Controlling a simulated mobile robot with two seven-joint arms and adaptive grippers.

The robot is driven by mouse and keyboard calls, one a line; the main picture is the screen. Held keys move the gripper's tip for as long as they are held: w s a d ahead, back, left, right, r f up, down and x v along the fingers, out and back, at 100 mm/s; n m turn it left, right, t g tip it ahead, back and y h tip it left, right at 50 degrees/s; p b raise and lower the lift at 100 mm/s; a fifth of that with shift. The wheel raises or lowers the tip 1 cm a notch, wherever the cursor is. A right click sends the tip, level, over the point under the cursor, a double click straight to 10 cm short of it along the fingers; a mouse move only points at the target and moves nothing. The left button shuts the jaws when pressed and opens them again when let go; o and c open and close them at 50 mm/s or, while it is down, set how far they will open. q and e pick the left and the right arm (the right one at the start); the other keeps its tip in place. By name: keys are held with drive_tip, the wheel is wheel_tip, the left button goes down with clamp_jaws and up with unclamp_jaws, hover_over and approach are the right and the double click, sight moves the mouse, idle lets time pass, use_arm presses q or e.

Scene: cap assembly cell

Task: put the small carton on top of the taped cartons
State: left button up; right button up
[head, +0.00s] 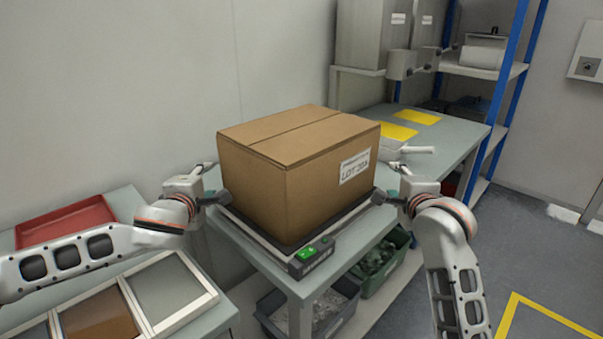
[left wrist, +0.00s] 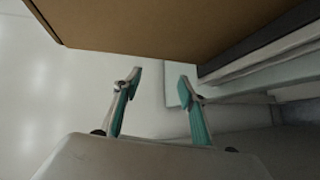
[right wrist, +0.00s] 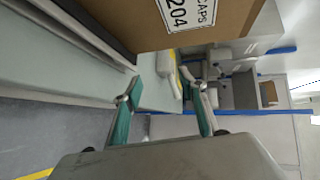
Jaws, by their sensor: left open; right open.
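One brown carton (head: 300,170) with a closed top and a white "LOT 204" label sits on a flat scale (head: 320,256) with a lit green display. Its underside edge and side also show in the left wrist view (left wrist: 150,25) and the right wrist view (right wrist: 125,20). My left gripper (head: 216,182) is open and empty at the carton's left side. My right gripper (head: 386,180) is open and empty at its right side. In both wrist views the fingers stay clear of the carton face. I cannot make out a stack of taped cartons.
A red tray (head: 65,222) and framed panels (head: 160,292) are on the left table. Below the scale's bench stand a dark bin (head: 335,322) and a green bin (head: 385,270). Yellow mats (head: 417,117) lie on the bench behind. A blue-posted shelf (head: 500,75) stands at the back right.

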use_arm(q)
drive_tip(key=x, duration=0.4)
drive_tip(key=shift+w+f, duration=0.1)
drive_tip(key=shift+w, duration=0.25)
use_arm(e)
drive_tip(key=x, duration=0.5)
drive_tip(key=shift+s, duration=0.1)
use_arm(q)
drive_tip(key=shift+s+d, duration=0.1)
drive_tip(key=shift+d, duration=0.65)
use_arm(e)
drive_tip(key=shift+s+a, duration=0.15)
drive_tip(key=shift+a, duration=0.6)
